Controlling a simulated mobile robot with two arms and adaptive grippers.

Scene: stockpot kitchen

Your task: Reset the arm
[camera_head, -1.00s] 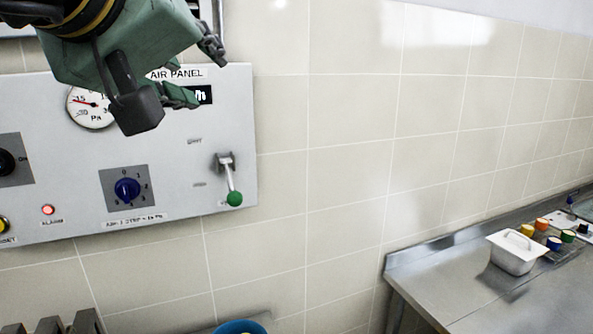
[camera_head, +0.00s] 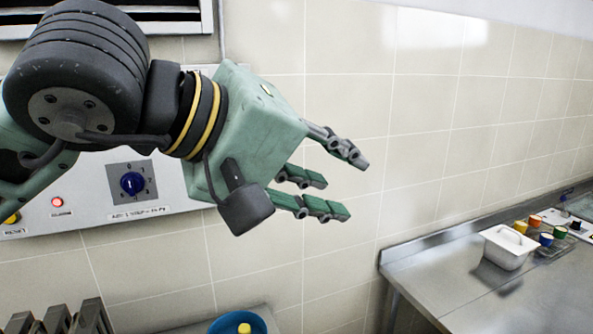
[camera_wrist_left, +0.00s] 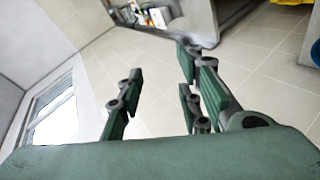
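My left gripper (camera_head: 338,183) is raised in front of the tiled wall, its green and grey fingers pointing right. In the left wrist view its fingers (camera_wrist_left: 160,92) are spread apart with nothing between them. My left arm covers much of the grey air panel (camera_head: 87,180). The panel's blue knob (camera_head: 132,184) and red alarm light (camera_head: 57,202) show below the arm. The gauge and the green-tipped lever are hidden behind the arm and gripper. My right gripper is not in view.
A dark ribbed object (camera_head: 60,320) is at bottom left. Bare wall lies right of the gripper.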

